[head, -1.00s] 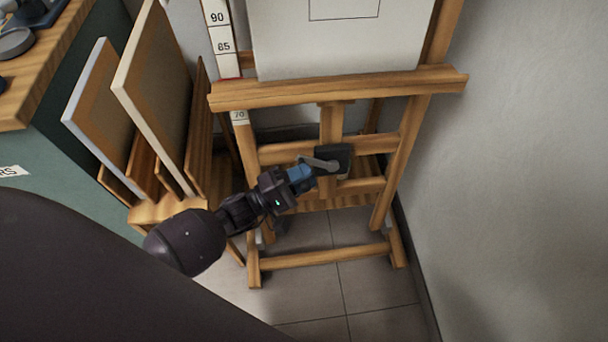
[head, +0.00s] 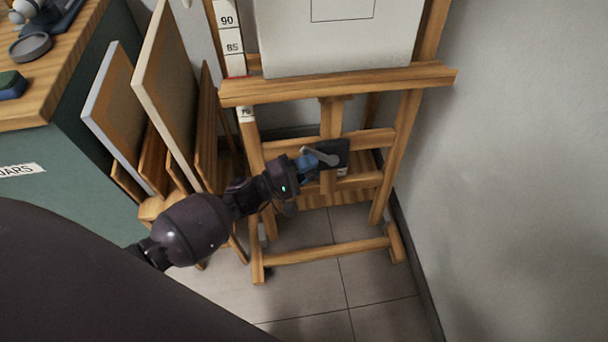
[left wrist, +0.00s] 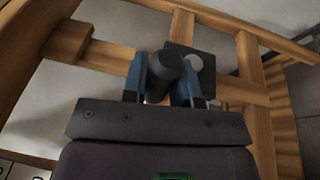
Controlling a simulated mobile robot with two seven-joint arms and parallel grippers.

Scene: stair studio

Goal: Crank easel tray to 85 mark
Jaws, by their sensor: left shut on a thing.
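The wooden easel tray (head: 340,84) carries a pale canvas (head: 340,45). A white scale strip (head: 230,38) at its left shows 90 and 85, and 70 lower down. A red line (head: 236,77) sits just above the tray's left end, below the 85 label. A dark crank box (head: 340,156) with a grey crank arm (head: 321,156) is on the easel below the tray. My left gripper (head: 306,165) is shut on the crank handle. In the left wrist view, the dark round handle (left wrist: 165,72) lies between the blue fingers. My right gripper is not in view.
Canvases (head: 168,95) stand in a wooden rack (head: 158,207) left of the easel. A green cabinet (head: 50,165) with a wooden top stands at far left. A grey wall (head: 510,150) is close on the right. Tiled floor (head: 310,295) is clear in front.

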